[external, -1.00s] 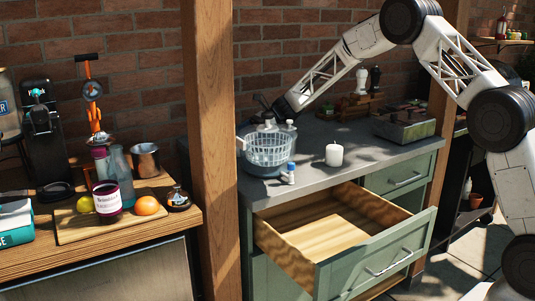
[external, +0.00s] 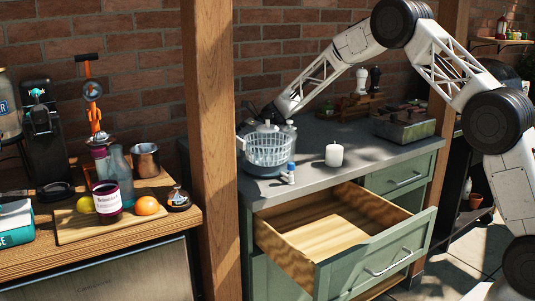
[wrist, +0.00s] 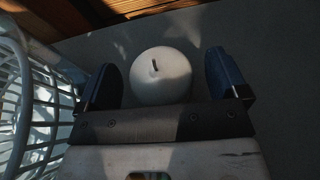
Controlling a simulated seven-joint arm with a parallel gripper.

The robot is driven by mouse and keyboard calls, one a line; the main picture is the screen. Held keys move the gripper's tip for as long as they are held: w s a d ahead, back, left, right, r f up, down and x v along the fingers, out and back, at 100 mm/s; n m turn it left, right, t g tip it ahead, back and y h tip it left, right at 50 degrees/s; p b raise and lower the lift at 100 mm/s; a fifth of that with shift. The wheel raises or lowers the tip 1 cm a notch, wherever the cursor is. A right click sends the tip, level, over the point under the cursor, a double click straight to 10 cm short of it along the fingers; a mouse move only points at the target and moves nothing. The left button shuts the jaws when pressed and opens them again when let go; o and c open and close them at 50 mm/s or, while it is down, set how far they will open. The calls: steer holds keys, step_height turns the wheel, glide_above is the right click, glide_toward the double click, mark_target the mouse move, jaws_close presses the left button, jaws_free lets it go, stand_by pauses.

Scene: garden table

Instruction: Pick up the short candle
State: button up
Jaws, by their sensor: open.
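A round white candle (wrist: 160,76) with a dark wick is in the wrist view, seen from above. My gripper (wrist: 165,78) is open, with one blue-grey finger on each side of the candle and gaps showing between. In the external view my gripper's end is at the back left of the counter behind the basket, and its fingertips are hidden. The candle between my fingers cannot be made out there. Another white candle (external: 334,154) stands upright on the counter, apart from my gripper.
A grey-blue basket (external: 267,150) stands close to my gripper; its slatted wall (wrist: 40,100) is left in the wrist view. The drawer (external: 330,225) is open and empty. A metal box (external: 404,126) is at the right.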

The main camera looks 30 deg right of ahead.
steer(key=c, duration=1.1)
steer(key=shift+r, duration=0.1)
steer(key=shift+r, duration=4.95)
